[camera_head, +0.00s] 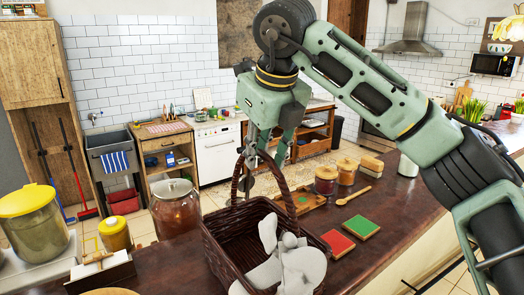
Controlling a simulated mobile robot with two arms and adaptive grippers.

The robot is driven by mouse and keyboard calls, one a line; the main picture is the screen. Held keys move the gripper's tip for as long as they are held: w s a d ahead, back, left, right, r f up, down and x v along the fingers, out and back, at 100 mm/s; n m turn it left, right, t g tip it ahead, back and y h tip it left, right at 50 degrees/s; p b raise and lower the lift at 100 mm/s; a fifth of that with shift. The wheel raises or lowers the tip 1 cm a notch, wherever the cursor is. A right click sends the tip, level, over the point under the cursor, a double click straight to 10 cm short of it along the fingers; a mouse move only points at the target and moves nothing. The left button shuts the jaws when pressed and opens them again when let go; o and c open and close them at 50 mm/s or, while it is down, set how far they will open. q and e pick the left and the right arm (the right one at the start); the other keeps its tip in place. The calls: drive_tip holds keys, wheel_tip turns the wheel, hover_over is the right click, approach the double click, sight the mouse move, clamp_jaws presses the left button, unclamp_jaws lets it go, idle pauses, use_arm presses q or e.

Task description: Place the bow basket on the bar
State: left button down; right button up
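The bow basket (222,250) is dark brown wicker with a tall arched handle and a large white bow (290,262) on its near side. It is at the lower middle of the head view, over the dark wooden bar (372,205). Its underside is out of view, so I cannot tell whether it touches the bar. My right gripper (262,148) comes down from above, with its fingers closed at the top of the handle. My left gripper is not in view.
A large glass jar (175,208) is left of the basket. A yellow-lidded jar (35,222) and a small wooden caddy (100,270) are further left.

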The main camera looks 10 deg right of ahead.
drive_tip(key=shift+d, duration=0.15)
drive_tip(key=shift+r, duration=0.2)
drive_tip(key=b+v, duration=0.2)
drive_tip(key=v, duration=0.2)
drive_tip(key=shift+s+r, duration=0.1)
drive_tip(key=b+v, duration=0.1)
drive_tip(key=v, duration=0.6)
drive_tip(key=shift+r, duration=0.2)
